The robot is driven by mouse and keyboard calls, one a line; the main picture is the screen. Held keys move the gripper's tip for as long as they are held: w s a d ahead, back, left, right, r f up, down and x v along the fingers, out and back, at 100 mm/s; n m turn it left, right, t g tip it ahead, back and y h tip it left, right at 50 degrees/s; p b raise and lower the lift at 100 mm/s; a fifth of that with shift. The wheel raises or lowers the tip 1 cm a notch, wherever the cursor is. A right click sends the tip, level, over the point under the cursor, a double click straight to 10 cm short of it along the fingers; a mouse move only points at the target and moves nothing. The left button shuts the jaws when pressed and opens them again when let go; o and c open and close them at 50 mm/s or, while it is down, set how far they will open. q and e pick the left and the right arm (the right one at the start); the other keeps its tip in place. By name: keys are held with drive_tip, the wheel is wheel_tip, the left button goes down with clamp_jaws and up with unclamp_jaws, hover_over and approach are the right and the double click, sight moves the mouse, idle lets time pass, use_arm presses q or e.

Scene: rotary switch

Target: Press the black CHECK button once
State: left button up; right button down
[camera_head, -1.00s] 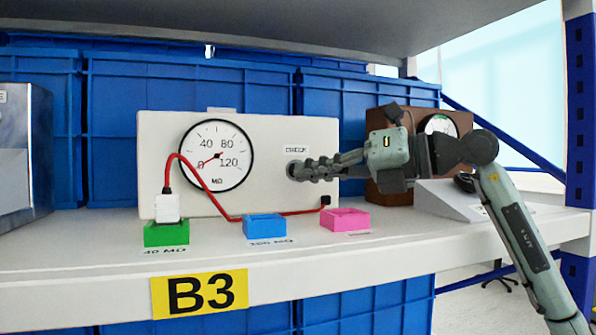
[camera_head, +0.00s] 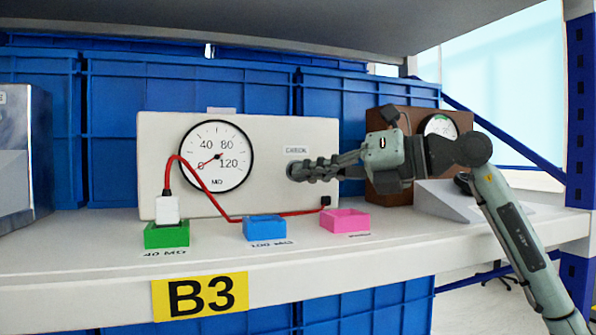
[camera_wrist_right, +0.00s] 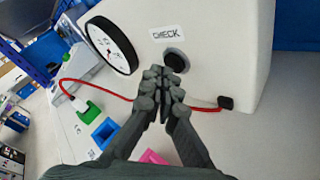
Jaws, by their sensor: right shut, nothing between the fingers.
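The black CHECK button (camera_wrist_right: 176,60) sits on the front of the white panel (camera_head: 268,135), just below the CHECK label (camera_wrist_right: 167,33). In the head view the fingers cover most of the button. My right gripper (camera_head: 296,170) is shut and empty, with its fingertips at the button. In the right wrist view its fingertips (camera_wrist_right: 165,74) lie just below the button's visible face. I cannot tell whether they touch it. The round gauge (camera_head: 216,157) has its red needle near 0. My left gripper is not in view.
A white plug (camera_head: 167,210) on a red cable stands in the green socket (camera_head: 166,236). A blue socket (camera_head: 265,228) and a pink socket (camera_head: 346,221) lie on the shelf to its right. A brown box with a dial (camera_head: 388,195) stands behind my right arm.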

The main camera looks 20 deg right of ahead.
drive_tip(key=shift+w, duration=0.45)
idle(0.4)
drive_tip(key=shift+s, duration=0.85)
drive_tip(key=shift+s, duration=0.15)
drive_tip(key=shift+s+d+f+b, duration=0.1)
drive_tip(key=shift+s+b, duration=0.6)
drive_tip(key=shift+s, duration=1.7)
